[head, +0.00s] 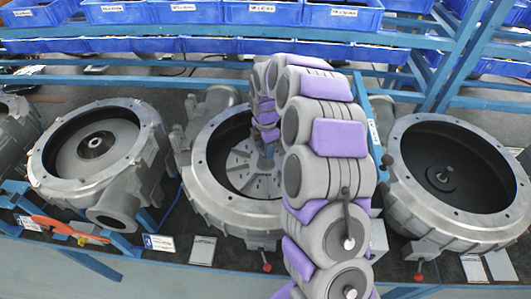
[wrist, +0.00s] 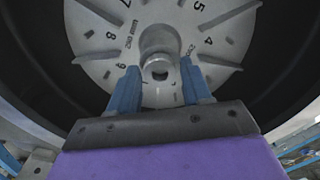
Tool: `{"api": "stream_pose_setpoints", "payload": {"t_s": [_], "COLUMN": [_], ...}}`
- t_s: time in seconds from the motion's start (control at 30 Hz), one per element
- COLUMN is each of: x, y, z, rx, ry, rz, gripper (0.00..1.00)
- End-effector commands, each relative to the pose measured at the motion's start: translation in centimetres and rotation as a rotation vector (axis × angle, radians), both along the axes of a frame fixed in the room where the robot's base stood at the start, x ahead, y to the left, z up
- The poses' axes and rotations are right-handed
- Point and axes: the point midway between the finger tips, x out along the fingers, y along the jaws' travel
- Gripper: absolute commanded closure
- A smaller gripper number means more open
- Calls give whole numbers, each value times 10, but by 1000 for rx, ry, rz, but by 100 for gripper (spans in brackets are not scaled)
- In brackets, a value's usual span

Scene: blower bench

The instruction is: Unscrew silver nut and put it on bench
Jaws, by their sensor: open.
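The silver nut (wrist: 160,48) sits on the hub of a numbered grey impeller disc (wrist: 105,58) in the wrist view. The same disc (head: 240,177) shows inside the middle blower housing (head: 207,200) in the head view, where the nut is hidden by my arm. My gripper (wrist: 158,72) is open, with its two blue fingers pointing at the disc. The fingertips stand on either side of the nut's near end. I cannot tell whether they touch it. In the head view my gripper (head: 267,148) reaches down into the housing.
The dark bench (head: 185,107) holds a left blower (head: 95,150) and a right blower (head: 455,180). Blue bins (head: 185,12) line the rack behind. An orange tool (head: 65,229) lies at the left front. Labels and cards lie along the front edge.

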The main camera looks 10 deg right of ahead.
Motion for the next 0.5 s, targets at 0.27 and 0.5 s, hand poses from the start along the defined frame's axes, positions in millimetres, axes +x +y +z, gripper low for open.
{"api": "stream_pose_setpoints", "payload": {"t_s": [0.27,0.5], "x": [0,0], "y": [-1,-2], "z": [-1,-1], "rx": [-1,-3], "ry": [0,-1], "rz": [-368,-689], "gripper": [51,51]}}
